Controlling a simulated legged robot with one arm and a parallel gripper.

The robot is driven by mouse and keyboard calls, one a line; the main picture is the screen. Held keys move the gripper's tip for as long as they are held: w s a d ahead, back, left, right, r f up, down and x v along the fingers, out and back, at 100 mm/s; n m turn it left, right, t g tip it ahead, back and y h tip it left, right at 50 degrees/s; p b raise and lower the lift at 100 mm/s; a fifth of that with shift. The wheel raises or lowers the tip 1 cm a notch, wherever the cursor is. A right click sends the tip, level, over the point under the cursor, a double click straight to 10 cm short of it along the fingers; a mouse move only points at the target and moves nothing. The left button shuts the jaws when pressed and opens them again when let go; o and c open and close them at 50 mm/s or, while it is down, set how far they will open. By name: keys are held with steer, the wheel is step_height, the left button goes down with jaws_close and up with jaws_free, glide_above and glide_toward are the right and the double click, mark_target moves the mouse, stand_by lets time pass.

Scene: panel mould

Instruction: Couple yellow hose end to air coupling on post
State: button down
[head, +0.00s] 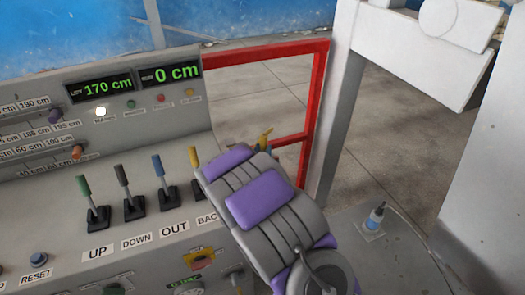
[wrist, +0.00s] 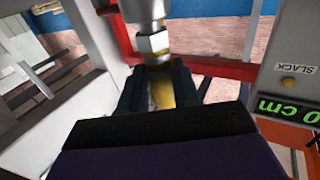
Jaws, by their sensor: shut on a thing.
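My gripper (wrist: 162,78) shows in the wrist view with its two dark fingers shut on the yellow hose end (wrist: 162,95). Straight beyond the fingertips is a pale metal hex fitting with a grey cylinder above it, which looks like the air coupling (wrist: 152,44). The hose end lines up closely with it; I cannot tell whether they are joined or only close. In the head view my purple and grey arm hides the gripper and most of the hose. A small yellow piece (head: 264,138) shows past the arm, probably part of the hose end.
A control panel (head: 140,205) with several levers and green displays stands left of my arm. A red frame (head: 316,120) rises behind it. A grey post (head: 340,110) and white machinery (head: 425,55) are at right. A blue-topped fitting (head: 376,216) with a cable sits at lower right.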

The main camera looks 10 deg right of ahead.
steer(key=shift+f, duration=0.6)
steer(key=c, duration=0.7)
jaws_free()
steer(key=shift+c, duration=0.2)
